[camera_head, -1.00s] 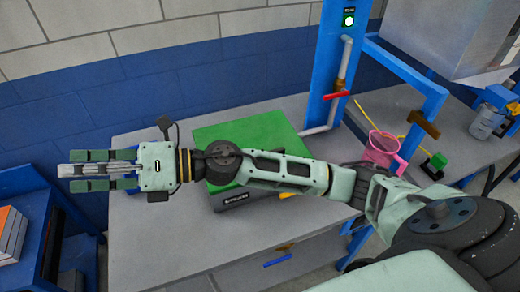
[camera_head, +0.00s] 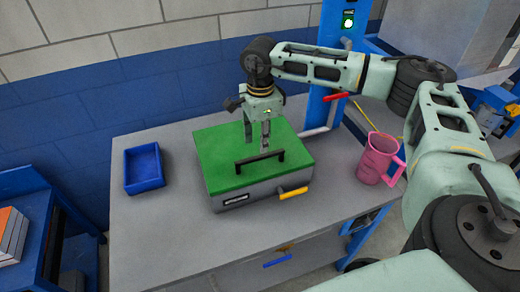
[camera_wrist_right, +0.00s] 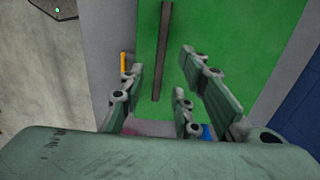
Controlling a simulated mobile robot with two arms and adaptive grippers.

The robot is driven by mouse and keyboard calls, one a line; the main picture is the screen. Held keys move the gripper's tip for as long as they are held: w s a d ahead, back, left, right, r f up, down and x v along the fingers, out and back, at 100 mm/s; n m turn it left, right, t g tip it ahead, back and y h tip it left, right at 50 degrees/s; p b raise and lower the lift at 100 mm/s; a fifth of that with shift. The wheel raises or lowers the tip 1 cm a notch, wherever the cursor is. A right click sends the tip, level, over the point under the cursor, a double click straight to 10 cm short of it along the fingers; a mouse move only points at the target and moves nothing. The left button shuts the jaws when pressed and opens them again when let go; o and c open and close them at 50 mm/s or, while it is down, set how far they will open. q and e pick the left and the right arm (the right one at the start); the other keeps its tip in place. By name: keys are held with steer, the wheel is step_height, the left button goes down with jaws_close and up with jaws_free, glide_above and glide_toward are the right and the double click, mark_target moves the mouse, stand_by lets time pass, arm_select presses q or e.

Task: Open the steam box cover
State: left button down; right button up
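The steam box (camera_head: 222,205) is a grey box on the workbench with a green cover (camera_head: 222,150) lying flat and closed on top. A black bar handle (camera_head: 262,168) stands on the cover; in the right wrist view the handle (camera_wrist_right: 163,50) runs up the picture. A yellow lever (camera_head: 292,193) sticks out at the box's front right. My right gripper (camera_head: 255,142) points down above the cover, just behind the handle in the head view. Its fingers are spread, and in the wrist view the gripper (camera_wrist_right: 162,75) holds nothing. My left gripper is not in view.
A blue tray (camera_head: 130,186) sits left of the box, and a pink mug (camera_head: 374,160) right of it. A blue post with a red-handled valve (camera_head: 335,97) and pipe rises behind the box. The bench front (camera_head: 150,245) is clear.

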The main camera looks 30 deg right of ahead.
mark_target(260, 156)
steer(key=shift+f+p, duration=0.65)
steer(key=shift+f, duration=2.05)
jaws_close()
